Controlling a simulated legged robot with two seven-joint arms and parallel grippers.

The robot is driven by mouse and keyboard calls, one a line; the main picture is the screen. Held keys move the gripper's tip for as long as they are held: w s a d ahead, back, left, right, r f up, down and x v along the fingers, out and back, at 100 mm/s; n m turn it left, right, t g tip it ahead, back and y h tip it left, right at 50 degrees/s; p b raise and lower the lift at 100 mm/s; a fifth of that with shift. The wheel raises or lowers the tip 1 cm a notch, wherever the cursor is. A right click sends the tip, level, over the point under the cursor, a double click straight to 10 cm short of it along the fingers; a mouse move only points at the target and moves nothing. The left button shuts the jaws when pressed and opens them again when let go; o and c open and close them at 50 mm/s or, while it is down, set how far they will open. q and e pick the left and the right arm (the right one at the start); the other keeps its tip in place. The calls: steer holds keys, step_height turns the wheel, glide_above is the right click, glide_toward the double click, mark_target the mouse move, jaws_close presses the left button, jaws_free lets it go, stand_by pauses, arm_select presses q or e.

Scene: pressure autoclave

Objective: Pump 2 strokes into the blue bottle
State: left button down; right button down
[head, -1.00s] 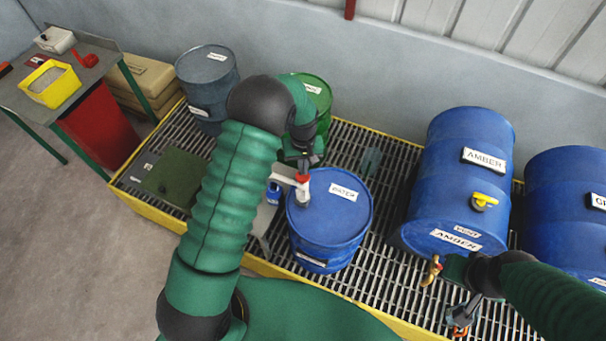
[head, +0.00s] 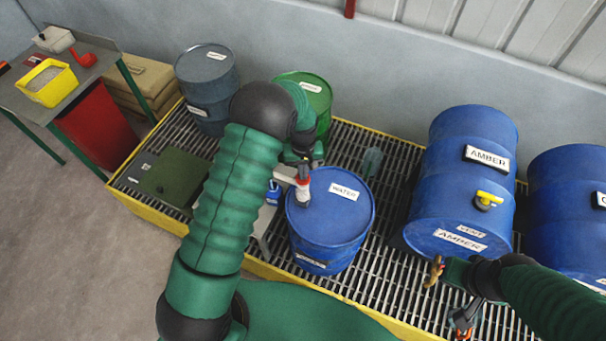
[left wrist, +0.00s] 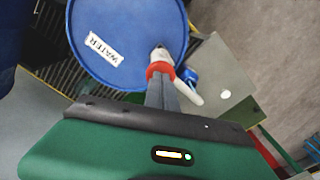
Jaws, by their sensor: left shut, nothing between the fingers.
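The blue WATER drum (head: 330,222) stands upright on the grating and carries a hand pump with a red collar (head: 303,184) and a pale spout pointing left. The small blue bottle (head: 273,193) stands beside the drum, close to the spout; it also shows in the left wrist view (left wrist: 190,76). My left gripper (head: 303,166) is shut and empty, right above the pump head. In the left wrist view its fingers (left wrist: 163,85) reach the red collar; whether they touch is unclear. My right gripper (head: 464,322) is low at the right, its jaws too small to read.
A blue AMBER drum (head: 465,180) lies on its side at the right, with a brass tap (head: 433,271) near my right arm. Grey (head: 208,85) and green (head: 312,95) drums stand behind. A grey stand (head: 262,222) is beside the WATER drum.

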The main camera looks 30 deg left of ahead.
arm_select(q)
steer(key=shift+f, duration=0.5)
steer(key=shift+r+p, duration=1.45)
steer(key=shift+r, duration=0.9)
step_height(320, 180, up, 6)
steer(key=p, duration=0.4)
